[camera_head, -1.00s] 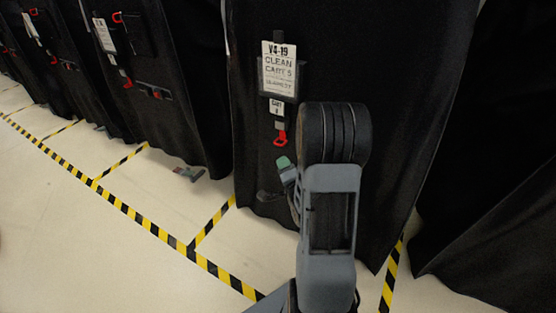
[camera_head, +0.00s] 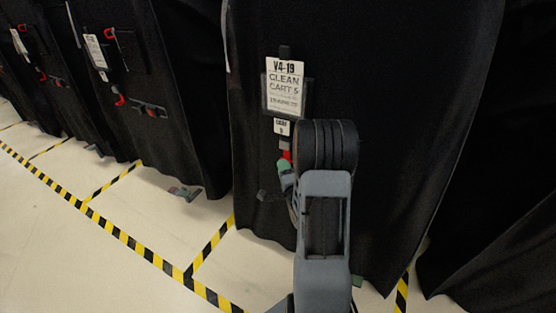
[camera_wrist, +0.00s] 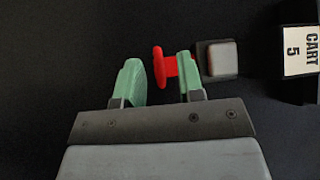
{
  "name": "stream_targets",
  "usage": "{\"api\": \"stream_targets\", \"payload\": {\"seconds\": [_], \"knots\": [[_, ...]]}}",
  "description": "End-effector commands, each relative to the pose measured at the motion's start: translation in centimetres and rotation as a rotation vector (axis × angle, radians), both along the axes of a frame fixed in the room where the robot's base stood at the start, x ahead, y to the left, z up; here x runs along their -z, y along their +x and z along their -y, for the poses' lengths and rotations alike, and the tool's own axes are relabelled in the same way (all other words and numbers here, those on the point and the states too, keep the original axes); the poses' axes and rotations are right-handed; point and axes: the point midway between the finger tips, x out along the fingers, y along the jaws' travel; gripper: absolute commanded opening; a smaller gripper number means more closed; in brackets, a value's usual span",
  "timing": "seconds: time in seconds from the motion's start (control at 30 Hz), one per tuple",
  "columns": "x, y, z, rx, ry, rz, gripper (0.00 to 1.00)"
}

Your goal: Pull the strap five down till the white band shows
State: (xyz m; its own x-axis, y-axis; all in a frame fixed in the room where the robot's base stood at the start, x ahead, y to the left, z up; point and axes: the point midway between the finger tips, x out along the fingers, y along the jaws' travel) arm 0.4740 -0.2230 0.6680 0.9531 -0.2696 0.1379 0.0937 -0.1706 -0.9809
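The red strap pull (camera_wrist: 160,65) hangs from a grey buckle (camera_wrist: 220,58) on the black cover of cart 5. In the head view the pull (camera_head: 286,155) shows just below the small cart label, partly hidden by my gripper. My gripper (camera_head: 285,175) is at the pull. In the wrist view my gripper (camera_wrist: 157,72) has its two green fingers apart. No white band shows.
The "CART 5" label (camera_wrist: 300,50) is right of the buckle in the wrist view. A larger "V4-19 CLEAN CART 5" sign (camera_head: 285,88) hangs above. Other covered carts (camera_head: 175,60) stand at left. Yellow-black tape (camera_head: 130,240) marks the pale floor.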

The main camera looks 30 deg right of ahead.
Motion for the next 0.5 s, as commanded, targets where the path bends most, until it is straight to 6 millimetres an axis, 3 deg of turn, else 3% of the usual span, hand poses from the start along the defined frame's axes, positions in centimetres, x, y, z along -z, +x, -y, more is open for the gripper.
{"api": "stream_targets", "payload": {"seconds": [0.5], "knots": [[-0.21, 0.41, 1.05, 0.012, 0.0, 0.0, 0.35]]}}
